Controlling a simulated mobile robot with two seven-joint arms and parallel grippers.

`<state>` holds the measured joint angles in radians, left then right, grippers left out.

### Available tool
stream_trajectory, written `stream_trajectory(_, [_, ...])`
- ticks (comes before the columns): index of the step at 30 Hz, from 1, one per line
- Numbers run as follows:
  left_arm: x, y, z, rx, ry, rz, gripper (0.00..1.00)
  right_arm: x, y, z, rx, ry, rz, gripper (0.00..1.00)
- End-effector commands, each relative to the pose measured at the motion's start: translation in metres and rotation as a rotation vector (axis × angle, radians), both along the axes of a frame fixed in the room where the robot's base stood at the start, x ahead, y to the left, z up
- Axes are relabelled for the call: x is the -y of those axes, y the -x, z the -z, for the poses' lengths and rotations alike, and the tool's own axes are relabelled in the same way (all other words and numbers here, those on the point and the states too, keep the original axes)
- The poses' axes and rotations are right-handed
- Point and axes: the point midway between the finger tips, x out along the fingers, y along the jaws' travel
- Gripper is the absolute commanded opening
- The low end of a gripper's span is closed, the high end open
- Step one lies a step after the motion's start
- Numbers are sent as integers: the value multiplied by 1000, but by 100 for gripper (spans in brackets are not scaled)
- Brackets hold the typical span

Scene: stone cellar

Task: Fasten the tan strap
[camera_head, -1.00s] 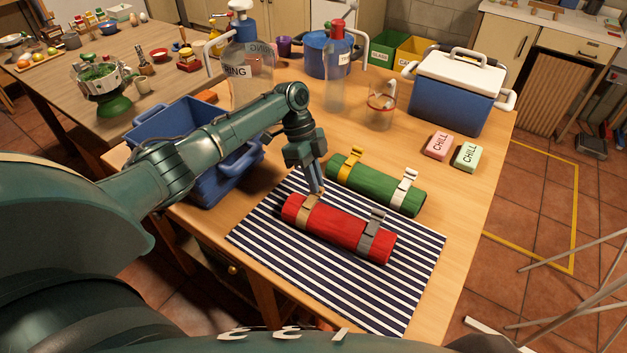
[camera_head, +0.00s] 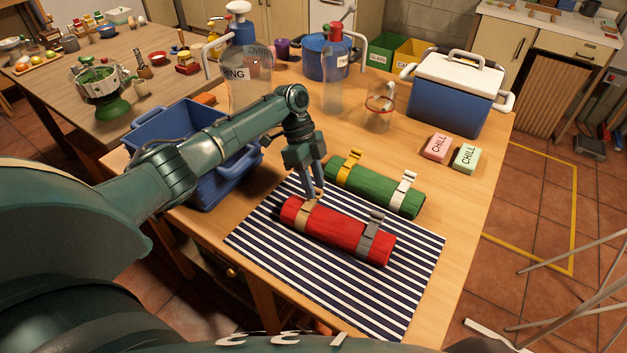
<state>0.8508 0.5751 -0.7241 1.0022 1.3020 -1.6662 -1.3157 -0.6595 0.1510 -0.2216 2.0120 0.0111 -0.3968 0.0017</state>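The tan strap (camera_head: 303,216) goes around the left end of a red roll (camera_head: 335,230), which lies on a navy-and-white striped mat (camera_head: 265,236). A grey strap (camera_head: 370,240) with a raised end circles the roll's right part. My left gripper (camera_head: 314,196) points down at the top of the tan strap. Its two fingers show a narrow gap, with the tips at or just above the strap's upper end. The fingers partly hide that end, so I cannot tell whether it is closed down or touched. My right gripper is not in view.
A green roll (camera_head: 376,188) with yellow and white straps lies just behind the red roll. A blue crate (camera_head: 215,195) stands left, near my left arm. Pink (camera_head: 437,148) and green (camera_head: 467,157) blocks and a blue cooler (camera_head: 448,105) stand right. The mat's front is clear.

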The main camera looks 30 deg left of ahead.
Motion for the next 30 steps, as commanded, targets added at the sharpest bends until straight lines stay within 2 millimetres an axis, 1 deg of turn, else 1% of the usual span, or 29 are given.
stream_trajectory(5, [-3,-2,-6,3,1,-1,33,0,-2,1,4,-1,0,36])
stream_trajectory(8, [-8,-5,-18,4,0,-1,33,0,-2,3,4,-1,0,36])
stream_trajectory(15, [-29,-15,-67,5,1,-1,33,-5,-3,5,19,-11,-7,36])
stream_trajectory(21, [-43,-22,-101,3,1,-1,33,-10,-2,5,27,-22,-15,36])
stream_trajectory(25, [-49,-24,-114,1,0,0,33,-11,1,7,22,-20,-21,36])
stream_trajectory(30, [-51,-25,-119,0,0,0,33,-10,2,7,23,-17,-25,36])
